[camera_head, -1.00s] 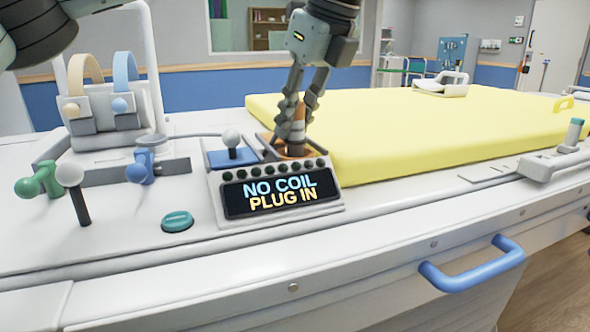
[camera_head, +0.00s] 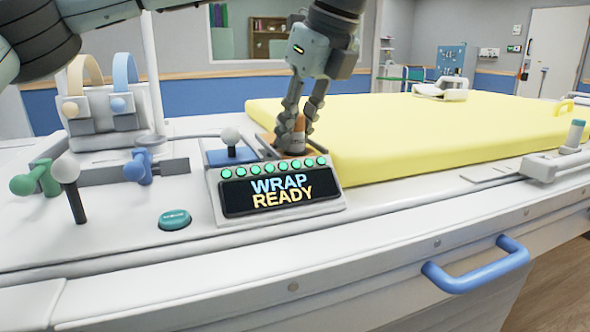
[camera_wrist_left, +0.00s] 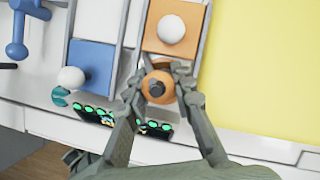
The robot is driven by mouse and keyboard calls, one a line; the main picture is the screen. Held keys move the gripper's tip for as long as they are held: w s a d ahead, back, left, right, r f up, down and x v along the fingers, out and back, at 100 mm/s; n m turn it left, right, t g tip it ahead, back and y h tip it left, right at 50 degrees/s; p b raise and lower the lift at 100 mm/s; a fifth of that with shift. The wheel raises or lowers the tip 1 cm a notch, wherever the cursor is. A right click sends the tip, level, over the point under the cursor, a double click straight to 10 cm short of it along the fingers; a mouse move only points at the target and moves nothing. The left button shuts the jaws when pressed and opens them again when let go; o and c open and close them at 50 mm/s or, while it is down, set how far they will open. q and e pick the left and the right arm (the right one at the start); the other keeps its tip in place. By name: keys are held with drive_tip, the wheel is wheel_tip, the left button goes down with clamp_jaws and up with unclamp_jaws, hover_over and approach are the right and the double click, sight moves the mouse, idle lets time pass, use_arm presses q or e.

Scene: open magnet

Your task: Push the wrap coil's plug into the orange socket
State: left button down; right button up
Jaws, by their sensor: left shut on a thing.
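The plug shows in the left wrist view (camera_wrist_left: 158,86) as a round orange top with a dark centre, between my fingertips. The orange socket (camera_head: 266,140) lies at the plug's lower end, mostly hidden by the console and fingers. In the wrist view an orange plate (camera_wrist_left: 160,45) with a white knob lies beyond the plug. The plug's seat itself is hidden. My right gripper is not in view.
The console display (camera_head: 280,188) reads "WRAP READY" under a row of green lights. A blue plate (camera_head: 222,157) with a white-knobbed lever stands left of the socket. The yellow mattress (camera_head: 430,125) is close on the right. Coloured levers and a teal button (camera_head: 175,219) are at left.

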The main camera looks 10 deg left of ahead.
use_arm(q)
drive_tip(key=c, duration=1.2)
unclamp_jaws()
drive_tip(key=v, duration=1.2)
drive_tip(key=shift+s, duration=0.1)
